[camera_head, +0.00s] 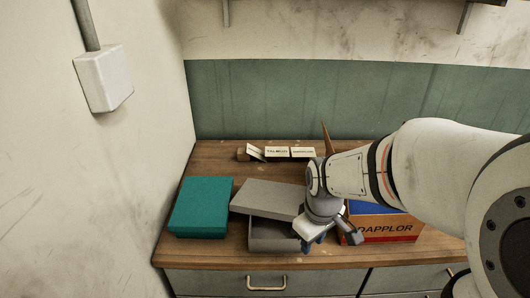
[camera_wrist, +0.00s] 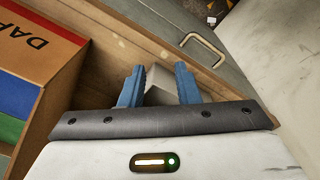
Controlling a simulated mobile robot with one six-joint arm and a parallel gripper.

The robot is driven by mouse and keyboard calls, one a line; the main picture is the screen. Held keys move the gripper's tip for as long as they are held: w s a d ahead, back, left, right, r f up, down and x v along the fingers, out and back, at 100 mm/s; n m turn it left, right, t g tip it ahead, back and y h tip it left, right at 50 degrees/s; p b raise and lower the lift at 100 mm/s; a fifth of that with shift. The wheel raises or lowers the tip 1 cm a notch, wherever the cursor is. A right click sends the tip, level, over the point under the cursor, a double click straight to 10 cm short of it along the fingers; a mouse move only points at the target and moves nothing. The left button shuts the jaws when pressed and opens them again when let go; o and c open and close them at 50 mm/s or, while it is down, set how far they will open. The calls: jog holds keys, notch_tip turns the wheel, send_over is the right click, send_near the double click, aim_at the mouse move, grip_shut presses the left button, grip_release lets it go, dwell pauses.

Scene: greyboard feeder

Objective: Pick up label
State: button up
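Three small pale labels stand in a row at the back of the wooden counter: a tilted one on the left (camera_head: 255,152), a middle one (camera_head: 277,152) and a right one (camera_head: 302,153). They rest by a brown wooden holder (camera_head: 241,155). Their small print is hard to read. My gripper (camera_head: 313,244) is at the front, by the right end of an open grey box (camera_head: 270,235), well apart from the labels. In the wrist view my gripper (camera_wrist: 159,70) has its blue fingers spread, with a grey box corner (camera_wrist: 158,92) showing between them. Whether they touch it is unclear.
A grey lid (camera_head: 268,197) lies askew over the grey box. A teal box (camera_head: 201,207) stands to its left. An orange-brown carton (camera_head: 390,232) with blue and green contents stands right, partly behind my arm. A drawer handle (camera_head: 267,284) is below. The counter (camera_head: 200,163) is bare behind the teal box.

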aim_at(276, 240)
jog(key=w+a+r+n+g+p, duration=0.1)
jog(key=w+a+r+n+p, duration=0.1)
jog(key=w+a+n+p, duration=0.5)
jog(key=shift+s+a+f+n+p, duration=0.3)
jog(key=shift+f+n+p, duration=0.4)
jog(key=shift+f, duration=0.75)
jog(key=shift+s+a+f+n+p, duration=0.1)
jog(key=shift+s+f+n+p, duration=0.3)
jog(key=shift+f+p, duration=0.75)
jog(key=shift+s+a+f+n+p, duration=0.25)
jog(key=shift+f+n+p, duration=0.35)
jog(key=shift+f, duration=1.1)
jog(key=shift+d, duration=0.1)
grip_shut()
